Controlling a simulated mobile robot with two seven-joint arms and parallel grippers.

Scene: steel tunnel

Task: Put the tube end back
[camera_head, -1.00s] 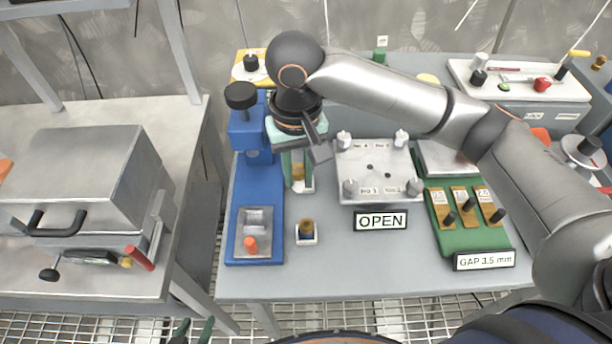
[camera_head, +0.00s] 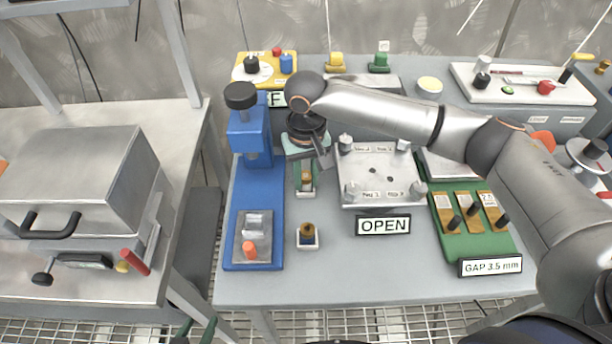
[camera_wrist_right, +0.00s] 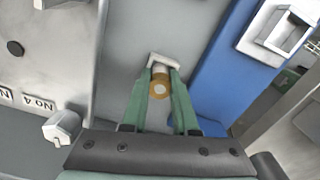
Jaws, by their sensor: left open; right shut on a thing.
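My right gripper (camera_head: 305,182) is shut on a small brass-coloured tube end (camera_wrist_right: 159,88), beside the blue stand (camera_head: 258,192). In the right wrist view its green fingers (camera_wrist_right: 164,82) close around it from both sides. A small white square holder (camera_head: 308,243) stands on the bench nearer to me, with a brass and dark piece in it in the head view. In the right wrist view the holder's white rim (camera_wrist_right: 163,61) shows just beyond the fingertips, partly hidden by the held piece. My left gripper (camera_head: 195,331) is open, only its fingertips showing at the bottom edge.
A metal plate with knobs (camera_head: 378,175) and an OPEN sign (camera_head: 383,225) is right of the gripper. A green block with brass strips (camera_head: 470,245) lies farther right. A grey box (camera_head: 80,180) stands on the left bench. The bench front is mostly clear.

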